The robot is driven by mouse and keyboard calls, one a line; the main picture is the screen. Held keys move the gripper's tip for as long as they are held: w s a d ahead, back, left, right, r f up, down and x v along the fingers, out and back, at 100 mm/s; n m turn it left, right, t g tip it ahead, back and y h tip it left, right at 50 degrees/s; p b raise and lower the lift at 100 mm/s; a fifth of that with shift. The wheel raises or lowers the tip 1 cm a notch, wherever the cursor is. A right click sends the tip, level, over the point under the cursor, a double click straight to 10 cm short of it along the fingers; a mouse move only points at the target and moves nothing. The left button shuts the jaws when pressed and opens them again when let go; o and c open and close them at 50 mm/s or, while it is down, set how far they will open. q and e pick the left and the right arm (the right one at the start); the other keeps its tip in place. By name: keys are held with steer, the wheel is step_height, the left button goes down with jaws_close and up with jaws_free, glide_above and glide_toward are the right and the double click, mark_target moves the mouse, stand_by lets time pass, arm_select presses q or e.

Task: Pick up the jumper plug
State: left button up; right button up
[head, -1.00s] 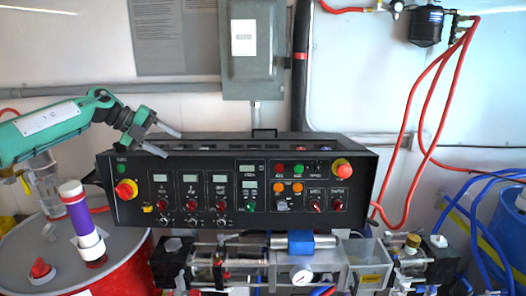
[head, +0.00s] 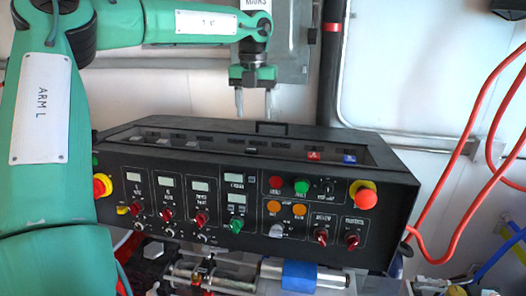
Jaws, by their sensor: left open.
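The black control box (head: 250,187) fills the middle of the head view. A recessed tray in its top holds several small grey pieces and two coloured ones, a red piece (head: 313,155) and a blue piece (head: 349,158). I cannot tell which of these, if any, is the jumper plug. My left gripper (head: 254,114) points down above and behind the box's back edge as seen here, its two fingers apart with nothing between them. My left arm covers the left of the view. My right gripper is not in view.
A black handle (head: 271,128) stands up at the box's back edge. Knobs and a red emergency stop button (head: 366,200) stick out in front. Red hoses (head: 459,180) hang at the right. A blue-banded cylinder (head: 300,275) lies below the box.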

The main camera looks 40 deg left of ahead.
arm_select(q)
steer(key=p, duration=0.2)
glide_above(251, 149)
steer(key=f, duration=0.4)
steer(key=shift+s+d+f, duration=0.1)
steer(key=shift+d+f, duration=0.2)
steer(key=shift+f, duration=0.05)
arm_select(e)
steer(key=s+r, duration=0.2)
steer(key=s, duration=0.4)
arm_select(q)
steer(key=shift+w+a+f, duration=0.1)
steer(key=shift+w+f, duration=0.05)
steer(key=shift+f, duration=0.45)
steer(key=shift+w+f, duration=0.15)
steer(key=shift+f, duration=0.45)
steer(key=shift+s+f+p, duration=0.1)
steer(key=shift+f+p, duration=0.5)
steer(key=f, duration=0.1)
steer(key=f+p, duration=0.1)
steer(key=f, duration=0.1)
steer(key=f+p, duration=0.1)
steer(key=shift+a+f, duration=0.25)
steer(key=shift+s+d, duration=0.1)
steer(key=shift+c, duration=0.2)
steer(key=c, duration=1)
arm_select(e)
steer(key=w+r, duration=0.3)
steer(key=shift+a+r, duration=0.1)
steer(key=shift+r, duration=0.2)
